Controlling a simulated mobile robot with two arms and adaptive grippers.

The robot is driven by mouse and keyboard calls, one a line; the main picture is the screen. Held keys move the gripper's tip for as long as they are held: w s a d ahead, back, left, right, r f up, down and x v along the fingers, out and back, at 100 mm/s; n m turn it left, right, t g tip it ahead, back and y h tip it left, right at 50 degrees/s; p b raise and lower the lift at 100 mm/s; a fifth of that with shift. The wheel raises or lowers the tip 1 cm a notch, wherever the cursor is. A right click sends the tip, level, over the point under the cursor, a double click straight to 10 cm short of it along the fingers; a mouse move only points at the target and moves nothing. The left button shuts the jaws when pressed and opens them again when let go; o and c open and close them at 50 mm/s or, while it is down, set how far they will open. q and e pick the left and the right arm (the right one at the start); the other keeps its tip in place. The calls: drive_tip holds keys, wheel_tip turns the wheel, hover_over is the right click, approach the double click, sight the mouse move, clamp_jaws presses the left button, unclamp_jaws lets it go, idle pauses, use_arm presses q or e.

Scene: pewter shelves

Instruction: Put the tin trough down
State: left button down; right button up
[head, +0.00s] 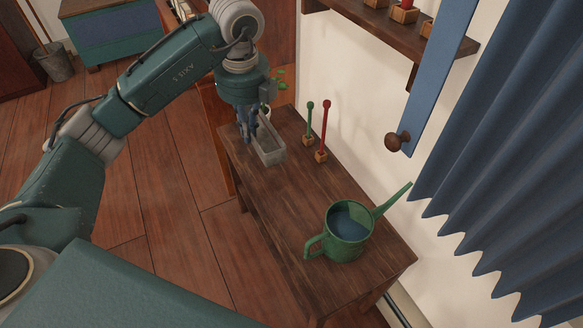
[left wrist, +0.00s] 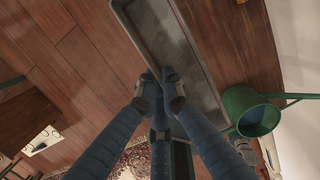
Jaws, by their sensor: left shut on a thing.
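The tin trough (head: 272,158) is a long, narrow grey open box at the far end of the dark wooden bench (head: 297,205). My left gripper (head: 246,130) points down at the trough's left long side and is shut on its wall. In the left wrist view, the fingers of the left gripper (left wrist: 160,88) meet at the near side wall of the trough (left wrist: 160,30), which looks empty. I cannot tell whether the trough's underside touches the bench. My right gripper is out of view.
A green watering can (head: 346,232) stands on the bench's near end. A green peg (head: 309,122) and a red peg (head: 323,132) on wooden blocks stand near the wall, right of the trough. The bench middle is clear. A wall shelf (head: 400,28) hangs above.

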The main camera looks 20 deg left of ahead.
use_arm(q)
wheel_tip(320, 180, down, 6)
drive_tip(key=b, duration=0.2)
hover_over(256, 190)
drive_tip(key=f, duration=0.6)
drive_tip(key=f+b, duration=0.1)
drive_tip(key=f, duration=0.1)
drive_tip(key=shift+s+d+f, duration=0.2)
drive_tip(key=shift+s+f, duration=0.05)
drive_tip(key=shift+f, duration=0.15)
wheel_tip(256, 190, down, 5)
drive_tip(key=shift+r+b, duration=0.1)
drive_tip(key=shift+b, duration=0.2)
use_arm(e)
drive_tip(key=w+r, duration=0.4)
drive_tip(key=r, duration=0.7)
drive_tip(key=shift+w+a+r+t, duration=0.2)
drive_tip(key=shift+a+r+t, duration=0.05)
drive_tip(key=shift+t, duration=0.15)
use_arm(q)
drive_tip(key=shift+f, duration=0.2)
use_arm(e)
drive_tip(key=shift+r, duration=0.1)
use_arm(q)
drive_tip(key=c, duration=2.4)
unclamp_jaws()
drive_tip(key=o, duration=0.5)
drive_tip(key=shift+c, duration=0.2)
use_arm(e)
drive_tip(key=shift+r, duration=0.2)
